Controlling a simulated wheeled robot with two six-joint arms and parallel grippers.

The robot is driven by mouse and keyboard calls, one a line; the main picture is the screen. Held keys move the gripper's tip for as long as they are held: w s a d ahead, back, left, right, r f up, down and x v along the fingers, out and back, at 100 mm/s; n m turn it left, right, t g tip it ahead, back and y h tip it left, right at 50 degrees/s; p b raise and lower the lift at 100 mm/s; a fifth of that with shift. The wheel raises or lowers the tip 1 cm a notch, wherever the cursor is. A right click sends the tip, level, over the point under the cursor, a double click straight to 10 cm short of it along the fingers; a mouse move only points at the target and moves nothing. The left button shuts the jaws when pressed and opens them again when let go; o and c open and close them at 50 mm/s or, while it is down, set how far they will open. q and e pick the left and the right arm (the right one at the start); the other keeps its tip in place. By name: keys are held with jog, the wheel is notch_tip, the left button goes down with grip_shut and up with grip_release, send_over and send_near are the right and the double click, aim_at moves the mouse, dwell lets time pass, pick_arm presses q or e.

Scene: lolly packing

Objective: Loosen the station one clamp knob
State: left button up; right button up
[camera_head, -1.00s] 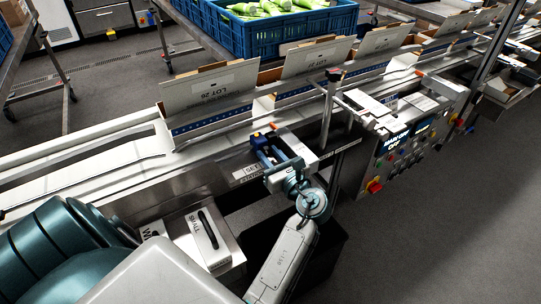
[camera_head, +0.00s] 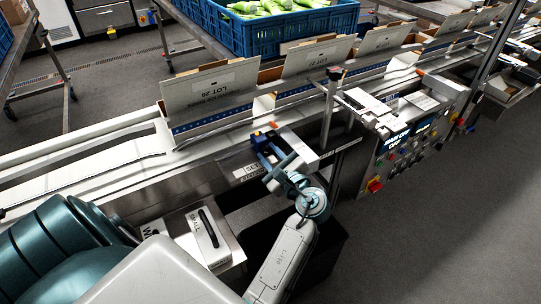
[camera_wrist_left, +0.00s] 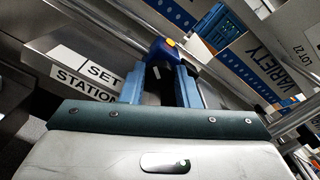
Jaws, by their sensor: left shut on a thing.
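The clamp knob (camera_wrist_left: 163,47) is dark blue with a yellow-orange mark on its top. It stands at the near side of the conveyor, beside a white label reading "SET" and "STATION" (camera_wrist_left: 86,72); the rest of the label is hidden. In the head view the knob (camera_head: 257,137) is small, at the tip of my left gripper (camera_head: 266,147). My left gripper's blue fingers (camera_wrist_left: 160,78) are on either side of the knob and shut on it. The knob's lower part is hidden between the fingers. My right gripper is not in view.
Open cartons (camera_head: 211,92) stand in a row along the conveyor (camera_head: 80,178). A blue crate (camera_head: 285,38) of green-wrapped items is behind. A post (camera_head: 329,105) and a control panel (camera_head: 392,158) stand right of my gripper. White boxes (camera_head: 207,232) are at near left.

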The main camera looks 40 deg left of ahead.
pick_arm(q)
jog(key=shift+n, duration=0.4)
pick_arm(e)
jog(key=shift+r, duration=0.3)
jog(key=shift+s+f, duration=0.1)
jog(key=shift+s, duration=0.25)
pick_arm(q)
jog(key=o, duration=1)
jog(key=shift+c, duration=0.2)
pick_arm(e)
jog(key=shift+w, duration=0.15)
